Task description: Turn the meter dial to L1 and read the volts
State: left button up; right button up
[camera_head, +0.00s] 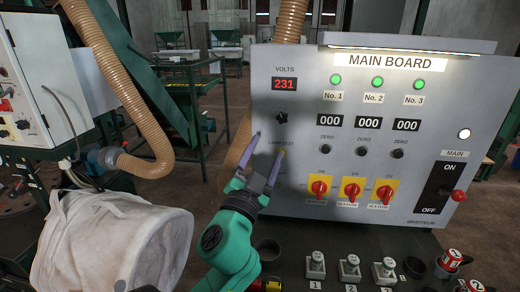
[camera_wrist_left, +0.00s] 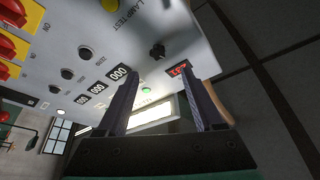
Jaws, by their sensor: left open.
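The grey MAIN BOARD panel (camera_head: 460,100) stands upright in front of me. Its VOLTS display (camera_head: 285,84) shows 231 in red; it also shows, turned over, in the left wrist view (camera_wrist_left: 179,68). Below it is the small black meter dial (camera_head: 281,119), also in the left wrist view (camera_wrist_left: 157,52). The dial's markings are too small to read, so I cannot tell its position. My left gripper (camera_head: 270,144) is open and empty, its fingers pointing up just below the dial and apart from it. In the left wrist view the fingers (camera_wrist_left: 162,68) spread below the dial. My right gripper is out of view.
Counters (camera_head: 367,122) read 000 above black ZERO knobs (camera_head: 361,151). Red rotary switches (camera_head: 351,189) sit on yellow plates close right of my left gripper. The MAIN lever (camera_head: 457,195) is far right. A white bag (camera_head: 110,245) and tan hose (camera_head: 120,90) are left.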

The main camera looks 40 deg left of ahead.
pick_arm(q)
jog(key=p+v, duration=0.1)
jog(key=v, duration=0.2)
jog(key=shift+s+d+f, duration=0.15)
jog(key=shift+d, duration=0.05)
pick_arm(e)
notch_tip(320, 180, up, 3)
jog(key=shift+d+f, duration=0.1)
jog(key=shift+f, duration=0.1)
